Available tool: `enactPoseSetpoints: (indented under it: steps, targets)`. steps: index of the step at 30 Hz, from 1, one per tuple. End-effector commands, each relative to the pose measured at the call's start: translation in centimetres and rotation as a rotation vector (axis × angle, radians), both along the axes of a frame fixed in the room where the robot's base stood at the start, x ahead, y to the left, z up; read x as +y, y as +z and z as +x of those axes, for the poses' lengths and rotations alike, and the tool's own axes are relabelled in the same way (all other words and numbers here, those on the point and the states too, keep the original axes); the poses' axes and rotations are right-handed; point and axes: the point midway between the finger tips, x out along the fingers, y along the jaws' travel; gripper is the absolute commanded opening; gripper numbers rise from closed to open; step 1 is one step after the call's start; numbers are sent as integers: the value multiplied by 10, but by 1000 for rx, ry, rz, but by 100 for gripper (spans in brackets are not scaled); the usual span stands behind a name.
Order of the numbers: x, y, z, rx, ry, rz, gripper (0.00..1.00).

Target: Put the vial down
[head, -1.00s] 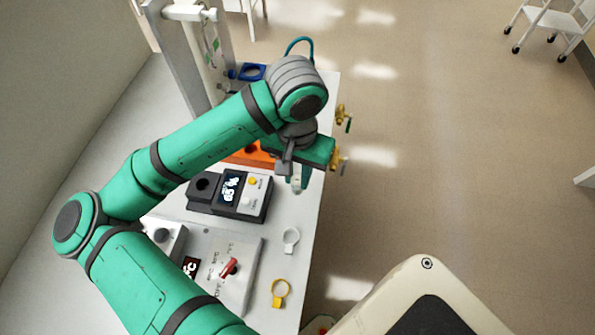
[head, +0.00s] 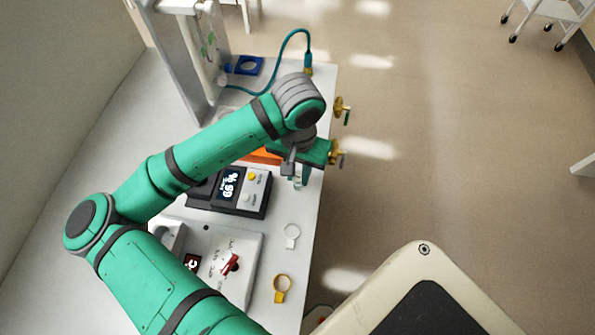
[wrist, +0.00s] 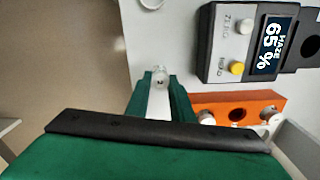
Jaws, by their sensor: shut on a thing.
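My gripper (head: 300,178) is near the right edge of the bench in the head view. It is shut on a small clear vial (head: 297,184), whose lower part shows just below the fingers. In the wrist view the two green fingers of my gripper (wrist: 160,85) close around the vial (wrist: 160,76), seen end-on at the fingertips. The wrist view cannot tell me whether the vial touches the bench.
A dark haze meter (head: 232,192) stands left of the gripper, reading about 65 %. An orange rack (wrist: 252,106) with holes lies beside it. A white ring (head: 291,235) and a yellow ring (head: 282,288) lie on the bench (head: 265,315). Brass valves (head: 337,152) project at the right edge.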

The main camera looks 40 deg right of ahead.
Motion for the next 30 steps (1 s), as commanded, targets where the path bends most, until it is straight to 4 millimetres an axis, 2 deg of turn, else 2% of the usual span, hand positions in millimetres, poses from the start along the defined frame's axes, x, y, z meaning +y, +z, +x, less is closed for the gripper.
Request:
enactPoseSetpoints:
  steps: [1, 2, 3, 4, 13, 17, 20, 30]
  targets:
    - [0, -2, 0, 1, 0, 0, 0]
    - [0, -1, 0, 1, -1, 0, 26]
    - [0, -1, 0, 1, -1, 0, 35]
    - [0, -1, 0, 1, -1, 0, 40]
    - [1, 0, 1, 0, 3, 0, 40]
    - [1, 8, 1, -2, 4, -1, 40]
    - [0, 22, 1, -2, 2, -2, 40]
    - [1, 89, 1, -3, 3, -1, 40]
